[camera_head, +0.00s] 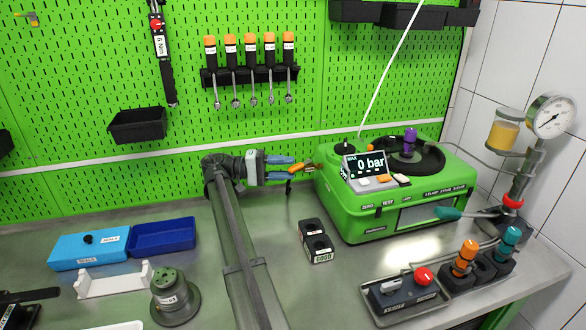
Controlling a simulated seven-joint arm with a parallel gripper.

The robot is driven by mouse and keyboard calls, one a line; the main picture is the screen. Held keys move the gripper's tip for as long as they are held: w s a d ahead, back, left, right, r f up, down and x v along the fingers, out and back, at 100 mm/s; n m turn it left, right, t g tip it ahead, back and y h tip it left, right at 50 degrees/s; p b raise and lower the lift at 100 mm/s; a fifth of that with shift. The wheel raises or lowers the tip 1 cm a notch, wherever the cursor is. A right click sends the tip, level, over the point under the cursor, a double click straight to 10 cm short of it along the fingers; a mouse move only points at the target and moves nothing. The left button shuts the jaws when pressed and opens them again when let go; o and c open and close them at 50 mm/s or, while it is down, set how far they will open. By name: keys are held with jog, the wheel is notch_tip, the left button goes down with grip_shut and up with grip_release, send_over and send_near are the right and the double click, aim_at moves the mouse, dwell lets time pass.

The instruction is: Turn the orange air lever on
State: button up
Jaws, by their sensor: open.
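A small orange lever (298,167) shows at the left side of the green test bench (345,215), close to its upper left corner. My gripper (290,168) reaches in from the left with its blue fingers apart. The fingertips are at the lever, one above and one below it in the picture. I cannot tell whether they touch it. The lever is small and partly covered by the fingers, so its exact angle is unclear. The bench display (370,165) reads 0 bar.
A black block (316,240) stands in front of the bench's left side. A tray (405,308) with a red-button control box is at the front right, beside orange and teal handled parts (464,258). Blue boxes (163,237) and a grey-green part (174,296) are at left.

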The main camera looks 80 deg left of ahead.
jog(key=v, duration=0.4)
jog(key=shift+s, duration=0.15)
